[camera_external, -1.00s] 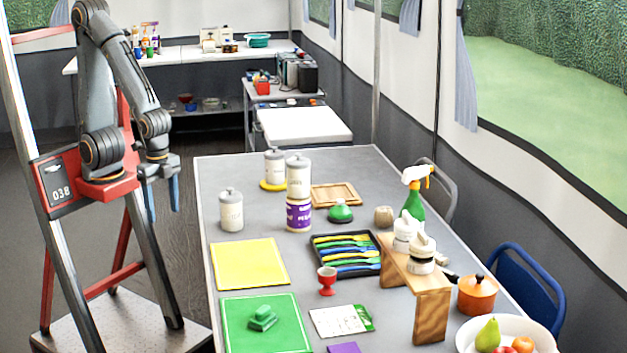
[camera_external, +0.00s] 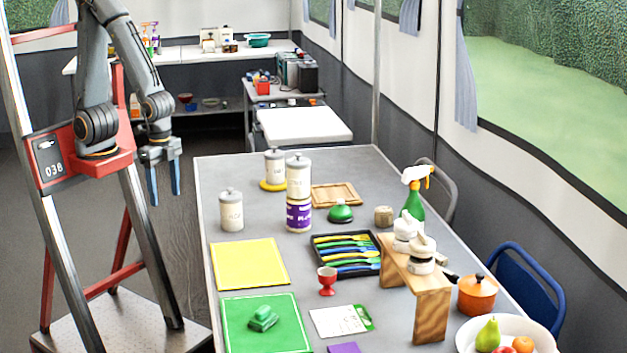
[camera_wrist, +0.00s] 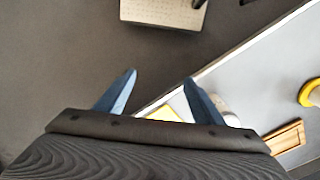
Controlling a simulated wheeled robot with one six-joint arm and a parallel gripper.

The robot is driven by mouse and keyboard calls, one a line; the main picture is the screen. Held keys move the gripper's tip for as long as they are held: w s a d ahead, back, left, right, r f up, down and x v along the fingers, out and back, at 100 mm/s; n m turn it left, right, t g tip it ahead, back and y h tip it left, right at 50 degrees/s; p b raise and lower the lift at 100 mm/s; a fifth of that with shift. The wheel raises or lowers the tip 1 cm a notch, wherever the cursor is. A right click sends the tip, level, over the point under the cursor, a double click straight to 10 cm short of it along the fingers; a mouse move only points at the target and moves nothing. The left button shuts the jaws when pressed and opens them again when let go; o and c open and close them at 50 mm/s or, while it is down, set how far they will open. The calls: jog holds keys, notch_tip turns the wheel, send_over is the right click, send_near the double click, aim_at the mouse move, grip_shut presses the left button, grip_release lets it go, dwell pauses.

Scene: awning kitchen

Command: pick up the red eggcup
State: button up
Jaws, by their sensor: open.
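The red eggcup (camera_external: 327,281) stands upright on the grey table, in front of the black cutlery tray (camera_external: 345,262) and right of the yellow mat. My gripper (camera_external: 164,186) is open and empty, pointing down beyond the table's left edge, well left of the eggcup. In the wrist view, my gripper's two blue fingers (camera_wrist: 160,88) are apart with nothing between them. The eggcup does not show in the wrist view.
A yellow mat (camera_external: 248,265) and a green mat (camera_external: 236,325) lie on the left of the table. White canisters (camera_external: 231,211) stand behind. A wooden stand (camera_external: 432,312) with white jars is right of the eggcup. A white card (camera_external: 335,321) lies in front of it.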

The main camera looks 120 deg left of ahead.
jog(key=shift+c, duration=0.5)
jog(key=t+b, duration=0.4)
jog(key=b, duration=0.3)
send_over(327, 274)
jog(key=s+d, duration=0.1)
jog(key=d, duration=0.1)
notch_tip(327, 274, down, 3)
jog(key=shift+s+a+f+n, duration=0.1)
jog(key=shift+s+f+n, duration=0.1)
jog(key=shift+n, duration=0.2)
jog(key=shift+t, duration=0.3)
jog(key=shift+s+p+x, duration=0.15)
jog(key=shift+p+x, duration=0.05)
jog(key=shift+x, duration=1.7)
jog(key=shift+s+p+x, duration=0.1)
jog(key=shift+p+x, duration=0.1)
jog(key=shift+x, duration=1.75)
jog(key=shift+a+f, duration=0.1)
jog(key=shift+c, duration=0.4)
jog(key=c, duration=1)
